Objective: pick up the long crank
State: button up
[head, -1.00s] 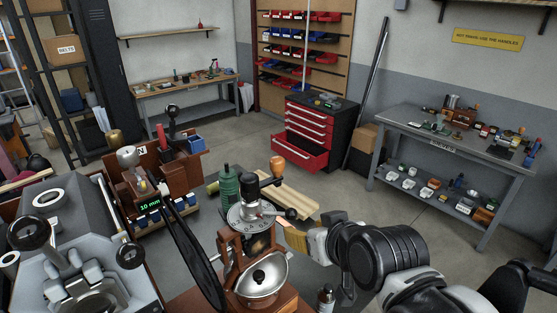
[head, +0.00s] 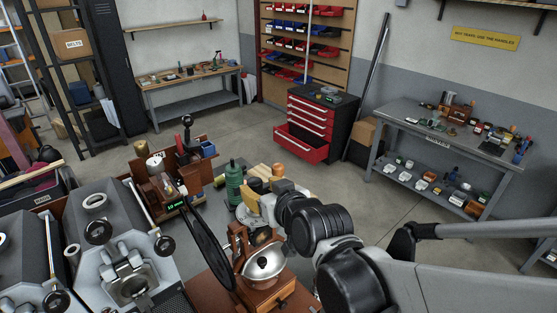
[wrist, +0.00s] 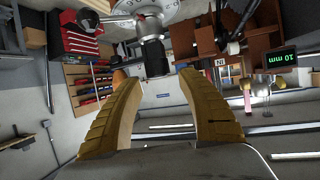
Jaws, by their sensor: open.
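A wooden hand grinder with a silver bowl (head: 264,262) stands in the head view's lower middle. In the wrist view, its round metal top (wrist: 150,8) is at the upper edge. A silver crank arm there ends in a dark ball knob (wrist: 88,20); I cannot tell surely that this is the long crank. A black-and-silver upright part (wrist: 153,55) shows just beyond my fingertips, between them in the picture. My gripper (wrist: 158,82) has its yellow fingers apart and nothing visibly held.
A green bottle (head: 234,180) stands behind the grinder, near an orange knob (head: 277,169). A long black handle (head: 208,248) slants close on its left. A wooden rack with a 10 mm display (head: 177,205) and grey machines (head: 130,280) fill the left. Open floor lies beyond.

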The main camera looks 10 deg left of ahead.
aim_at(257, 185)
jog(key=x, duration=0.5)
jog(key=shift+w+d, duration=0.1)
jog(key=shift+c, duration=0.4)
grip_shut()
